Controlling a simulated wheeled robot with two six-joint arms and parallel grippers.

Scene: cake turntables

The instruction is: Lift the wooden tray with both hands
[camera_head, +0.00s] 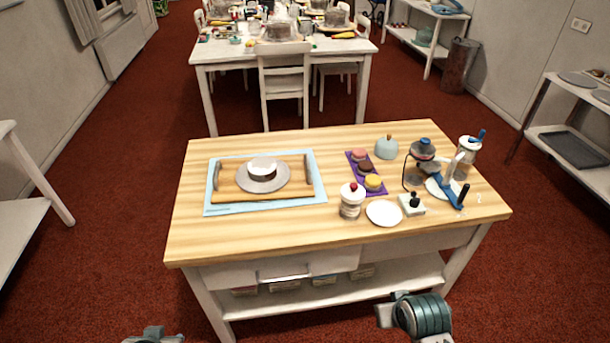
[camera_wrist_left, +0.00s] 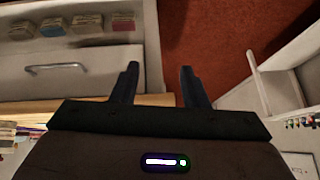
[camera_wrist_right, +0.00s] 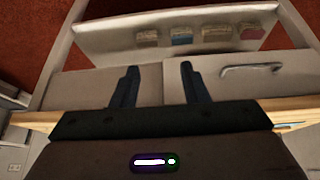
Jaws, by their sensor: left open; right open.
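The wooden tray (camera_head: 237,196) lies on the left part of the wooden-topped table, on a light blue mat (camera_head: 316,190). It has a dark upright handle at each end, the left handle (camera_head: 217,177) and the right handle (camera_head: 307,169). A grey plate (camera_head: 280,182) with a small white-topped cake (camera_head: 262,164) rests on the tray. My left gripper (camera_wrist_left: 158,85) is open and empty, with the table's drawer front and the red floor behind it. My right gripper (camera_wrist_right: 159,85) is open and empty, facing the drawers. Both are away from the tray.
The table (camera_head: 330,238) also holds a purple mat (camera_head: 377,187) with small round cakes, a jar (camera_head: 350,203), a white plate (camera_head: 384,214), a blue-grey dome (camera_head: 386,148) and a cluster of tools on the right. A shelf (camera_head: 330,293) with boxes runs below. A white chair (camera_head: 284,83) stands behind.

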